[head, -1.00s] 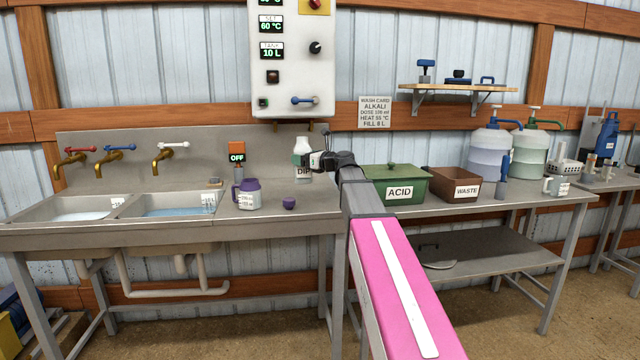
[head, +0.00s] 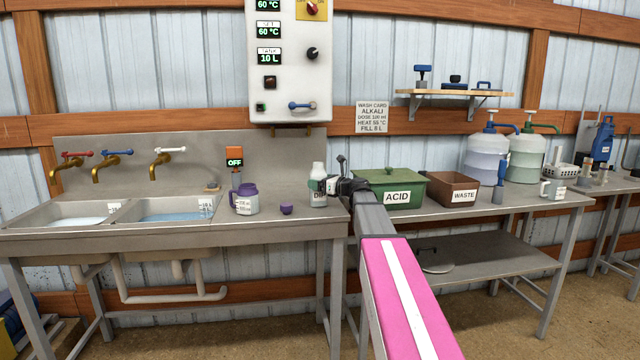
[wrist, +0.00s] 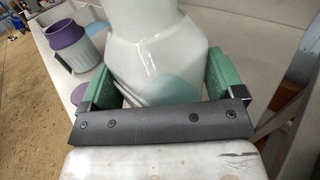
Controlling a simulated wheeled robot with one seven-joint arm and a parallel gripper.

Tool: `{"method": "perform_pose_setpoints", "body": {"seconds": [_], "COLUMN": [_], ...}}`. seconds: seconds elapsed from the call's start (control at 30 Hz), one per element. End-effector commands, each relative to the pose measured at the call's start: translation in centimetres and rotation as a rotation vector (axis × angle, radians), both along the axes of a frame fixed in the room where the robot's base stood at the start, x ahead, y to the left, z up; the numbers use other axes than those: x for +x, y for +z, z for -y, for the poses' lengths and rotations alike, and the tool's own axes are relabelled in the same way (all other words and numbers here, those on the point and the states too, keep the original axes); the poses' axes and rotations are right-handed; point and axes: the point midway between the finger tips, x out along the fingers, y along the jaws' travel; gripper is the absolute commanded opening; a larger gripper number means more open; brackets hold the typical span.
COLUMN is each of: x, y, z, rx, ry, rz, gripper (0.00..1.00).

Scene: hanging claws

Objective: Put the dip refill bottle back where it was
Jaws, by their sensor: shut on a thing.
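The dip refill bottle (head: 318,186) is white with a green band and a DIP label. It is upright on or just above the right part of the sink bench, left of the green ACID box. My gripper (head: 328,187) is shut on it from the right side. In the wrist view the bottle (wrist: 155,50) fills the space between the two green finger pads of my gripper (wrist: 160,85). The bottle's base is hidden there, so I cannot tell whether it touches the bench.
A purple-topped jug (head: 245,198) and a small purple cap (head: 286,209) stand left of the bottle. The green ACID box (head: 392,190) and brown WASTE box (head: 453,189) stand to the right. The sinks (head: 160,207) lie left. A control panel (head: 290,95) hangs above.

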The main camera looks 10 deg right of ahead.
Motion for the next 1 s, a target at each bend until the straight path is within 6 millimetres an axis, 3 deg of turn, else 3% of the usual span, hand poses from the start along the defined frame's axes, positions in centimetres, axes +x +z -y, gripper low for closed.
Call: {"method": "perform_pose_setpoints", "body": {"seconds": [0.37,0.4,0.73,1.0], "x": [0.0,0.0,0.0,-2.4], "y": [-0.3,-0.3,0.0,0.0], "z": [0.0,0.0,0.0,2.2], "rx": [0.001,0.000,0.000,0.000], "ry": [0.000,0.000,0.000,-0.002], "rz": [0.001,0.001,0.001,0.001], "gripper": [0.31,1.00,1.00,1.00]}}
